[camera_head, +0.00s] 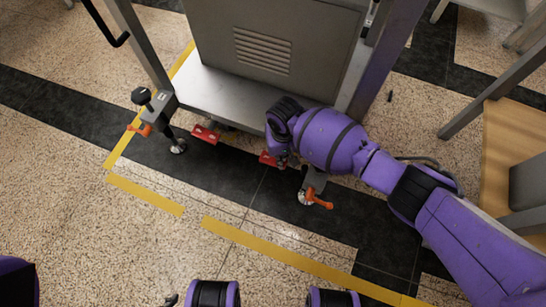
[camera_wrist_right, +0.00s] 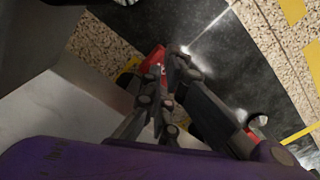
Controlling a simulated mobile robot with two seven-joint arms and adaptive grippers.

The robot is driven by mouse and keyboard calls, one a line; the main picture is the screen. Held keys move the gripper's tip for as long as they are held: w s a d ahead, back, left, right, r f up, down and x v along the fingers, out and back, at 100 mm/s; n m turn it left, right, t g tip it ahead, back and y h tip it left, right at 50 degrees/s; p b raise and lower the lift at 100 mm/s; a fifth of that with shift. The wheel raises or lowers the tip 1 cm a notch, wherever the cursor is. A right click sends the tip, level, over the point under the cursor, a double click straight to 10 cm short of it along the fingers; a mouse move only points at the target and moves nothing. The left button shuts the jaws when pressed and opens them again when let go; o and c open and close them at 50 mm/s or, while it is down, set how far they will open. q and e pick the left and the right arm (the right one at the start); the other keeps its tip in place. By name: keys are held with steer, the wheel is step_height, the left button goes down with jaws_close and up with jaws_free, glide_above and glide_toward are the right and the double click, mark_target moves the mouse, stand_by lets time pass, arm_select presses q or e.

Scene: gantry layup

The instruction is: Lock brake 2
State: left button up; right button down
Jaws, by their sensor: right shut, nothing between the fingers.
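Two red brake pedals sit low along the front edge of the grey cart: a left one (camera_head: 206,134) and a right one (camera_head: 268,159). I cannot read which is numbered 2. My right gripper (camera_head: 284,161) is at the right pedal, partly hidden by my own wrist. In the right wrist view, the shut, empty fingers (camera_wrist_right: 174,68) are close beside a red pedal (camera_wrist_right: 153,60), which they partly cover. Whether they touch it is unclear. The pedal's tilt is hard to tell. My left gripper is out of view.
The cart (camera_head: 225,93) stands over dark floor tiles. Feet with orange levers stand at its front left (camera_head: 140,129) and front right (camera_head: 318,202). Yellow floor tape (camera_head: 290,262) runs in front. A wooden-topped table (camera_head: 512,150) is at the right. The floor at the left is clear.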

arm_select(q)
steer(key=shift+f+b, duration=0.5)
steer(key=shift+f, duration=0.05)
arm_select(e)
steer(key=shift+f, duration=1.1)
steer(key=shift+r+p, duration=0.55)
steer(key=shift+r, duration=0.05)
steer(key=shift+r+p, duration=0.6)
steer(key=shift+r, duration=0.15)
steer(key=shift+r+p, duration=0.85)
steer(key=shift+r, duration=0.1)
steer(key=shift+r+p, duration=0.6)
steer(key=shift+r, duration=0.1)
steer(key=shift+r+p, duration=0.5)
steer(key=shift+r, duration=0.1)
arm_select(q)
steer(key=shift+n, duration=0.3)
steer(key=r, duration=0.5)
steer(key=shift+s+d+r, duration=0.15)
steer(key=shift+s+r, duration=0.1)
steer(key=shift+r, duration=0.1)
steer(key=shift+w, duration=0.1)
arm_select(e)
steer(key=shift+f, duration=0.1)
